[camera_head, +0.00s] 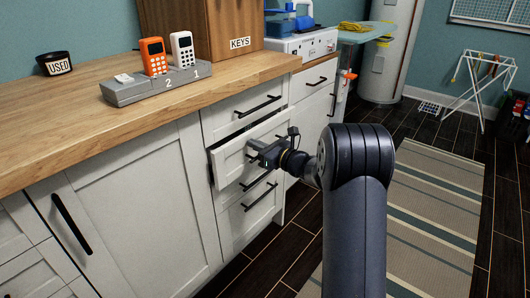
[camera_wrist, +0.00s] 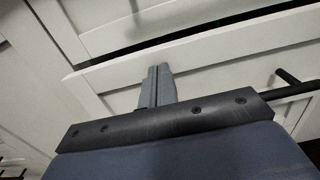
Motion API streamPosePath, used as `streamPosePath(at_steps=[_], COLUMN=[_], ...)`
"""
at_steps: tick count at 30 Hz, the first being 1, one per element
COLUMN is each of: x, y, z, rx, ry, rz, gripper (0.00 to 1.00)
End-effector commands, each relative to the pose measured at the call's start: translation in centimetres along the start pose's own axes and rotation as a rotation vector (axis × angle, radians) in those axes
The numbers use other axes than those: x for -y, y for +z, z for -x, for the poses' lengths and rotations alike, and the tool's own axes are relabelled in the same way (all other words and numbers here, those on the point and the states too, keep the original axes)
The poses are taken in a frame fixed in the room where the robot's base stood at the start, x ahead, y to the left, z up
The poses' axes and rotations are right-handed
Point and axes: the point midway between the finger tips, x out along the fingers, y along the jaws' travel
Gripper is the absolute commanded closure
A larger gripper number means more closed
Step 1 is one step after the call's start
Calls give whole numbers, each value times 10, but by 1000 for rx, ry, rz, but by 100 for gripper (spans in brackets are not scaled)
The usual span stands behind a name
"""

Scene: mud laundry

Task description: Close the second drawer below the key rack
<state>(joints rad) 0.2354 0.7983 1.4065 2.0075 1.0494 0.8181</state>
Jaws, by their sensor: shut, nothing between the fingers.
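The wooden key rack (camera_head: 222,28) with a KEYS label stands on the counter. Below it, the second drawer (camera_head: 228,161) has a white front and stands out from the cabinet, with a dark gap along its left side and top. Its front also shows in the wrist view (camera_wrist: 215,72), with a dark gap above it and part of a black handle (camera_wrist: 292,90) at the right. My gripper (camera_head: 254,149) is shut and empty at the drawer front, near its upper middle. In the wrist view its fingertips (camera_wrist: 159,70) overlap the front; I cannot tell if they touch.
The top drawer (camera_head: 243,112) above looks shut, and a lower drawer (camera_head: 247,209) is below. A grey stand (camera_head: 130,93) with two handsets and a USED bowl (camera_head: 55,64) are on the counter. A striped rug (camera_head: 430,215) lies on the open floor at right.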

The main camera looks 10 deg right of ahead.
Motion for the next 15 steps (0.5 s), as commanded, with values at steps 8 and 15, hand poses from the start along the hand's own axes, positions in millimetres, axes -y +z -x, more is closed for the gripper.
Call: streamPosePath(at_steps=[8,15], x=[0,0], y=[0,0], z=[-3,-16], rx=[0,-1], ry=[-1,1], rz=[-1,0], gripper=[100,100])
